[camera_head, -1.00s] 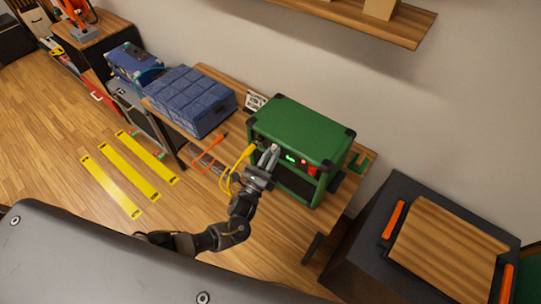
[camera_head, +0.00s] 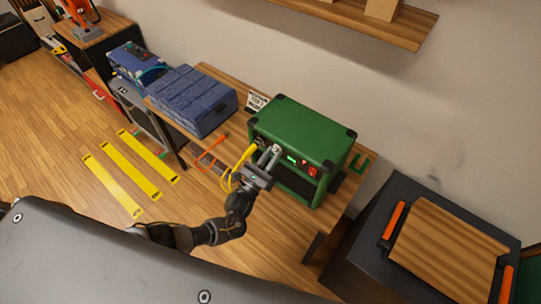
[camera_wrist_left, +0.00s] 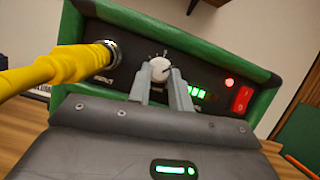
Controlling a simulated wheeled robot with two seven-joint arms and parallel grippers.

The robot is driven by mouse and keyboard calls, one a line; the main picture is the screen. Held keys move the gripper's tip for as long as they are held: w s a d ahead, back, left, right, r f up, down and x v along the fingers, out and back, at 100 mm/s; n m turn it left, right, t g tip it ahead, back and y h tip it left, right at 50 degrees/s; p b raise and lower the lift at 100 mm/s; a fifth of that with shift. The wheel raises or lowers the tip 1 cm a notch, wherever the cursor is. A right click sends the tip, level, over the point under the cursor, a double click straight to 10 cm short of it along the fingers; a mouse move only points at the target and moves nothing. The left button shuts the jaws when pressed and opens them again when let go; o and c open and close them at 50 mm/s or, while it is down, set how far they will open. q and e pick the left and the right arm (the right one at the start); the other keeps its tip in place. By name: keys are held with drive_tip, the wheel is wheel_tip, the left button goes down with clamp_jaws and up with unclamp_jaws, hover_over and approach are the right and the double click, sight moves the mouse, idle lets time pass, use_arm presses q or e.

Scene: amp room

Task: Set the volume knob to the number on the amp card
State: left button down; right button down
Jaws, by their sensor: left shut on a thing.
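The green amp (camera_head: 304,130) stands on the wooden table. Its front panel also shows in the left wrist view, with the pale volume knob (camera_wrist_left: 159,68) and tick marks around it. My left gripper (camera_head: 272,156) reaches the panel, and in the left wrist view its two grey fingers (camera_wrist_left: 160,84) are shut on the knob. A green lit display (camera_wrist_left: 197,92) sits right of the knob; its digits are partly behind a finger. A small white card (camera_head: 256,102) stands behind the amp's left corner; its writing is too small to read. My right gripper is not in view.
A yellow cable and plug (camera_wrist_left: 60,68) enter the panel left of the knob, close to my gripper. A red switch (camera_wrist_left: 243,98) and red lamp (camera_wrist_left: 229,82) are right of it. A blue quilted case (camera_head: 192,100) lies left of the amp.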

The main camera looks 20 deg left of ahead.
use_arm(q)
drive_tip(key=c, duration=1.3)
unclamp_jaws()
drive_tip(key=shift+w, duration=0.1)
drive_tip(key=shift+b+v, duration=1.65)
drive_tip(key=shift+v, duration=3.8)
